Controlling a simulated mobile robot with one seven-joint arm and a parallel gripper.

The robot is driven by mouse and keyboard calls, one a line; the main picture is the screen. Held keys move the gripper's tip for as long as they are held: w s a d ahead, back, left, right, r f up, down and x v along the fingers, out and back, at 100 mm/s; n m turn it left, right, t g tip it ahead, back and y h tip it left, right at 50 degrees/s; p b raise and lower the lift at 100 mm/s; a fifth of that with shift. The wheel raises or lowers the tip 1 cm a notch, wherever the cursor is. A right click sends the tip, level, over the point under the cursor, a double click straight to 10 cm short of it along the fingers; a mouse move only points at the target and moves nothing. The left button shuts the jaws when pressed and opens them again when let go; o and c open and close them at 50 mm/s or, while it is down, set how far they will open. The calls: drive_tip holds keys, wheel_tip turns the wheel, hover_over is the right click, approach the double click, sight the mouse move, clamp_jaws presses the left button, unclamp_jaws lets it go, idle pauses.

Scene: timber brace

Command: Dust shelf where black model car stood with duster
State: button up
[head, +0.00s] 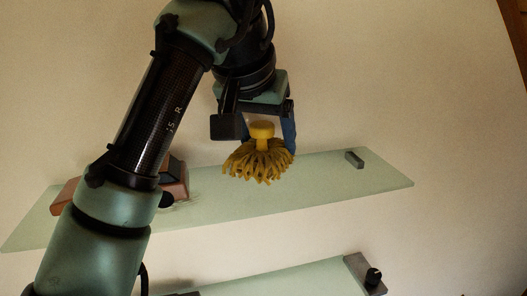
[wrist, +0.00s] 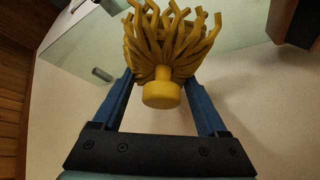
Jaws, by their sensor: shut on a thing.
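My gripper (head: 268,135) is shut on a yellow duster (head: 258,164), with one blue finger on each side of its neck. The duster has a round knob and a head of thick strands, which hang down in front of the pale green upper shelf (head: 300,190). I cannot tell whether the strands touch the shelf. The wrist view shows the duster (wrist: 162,50) between the fingers, with the shelf (wrist: 240,22) behind it. No black model car is clearly seen. My arm hides part of the shelf's left side.
A reddish-brown object (head: 175,178) with a dark round part is on the shelf's left side, partly behind my arm. A small grey bracket (head: 354,159) is near the right end. A lower shelf (head: 290,279) has a grey block (head: 362,272) with a black knob. The upper shelf's right part is otherwise clear.

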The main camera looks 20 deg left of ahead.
sight(264, 121)
drive_tip(key=r, duration=0.2)
drive_tip(key=shift+s+a+r, duration=0.25)
drive_tip(key=shift+r, duration=0.4)
drive_tip(key=shift+w+d+r, duration=0.1)
drive_tip(key=shift+w+r, duration=0.05)
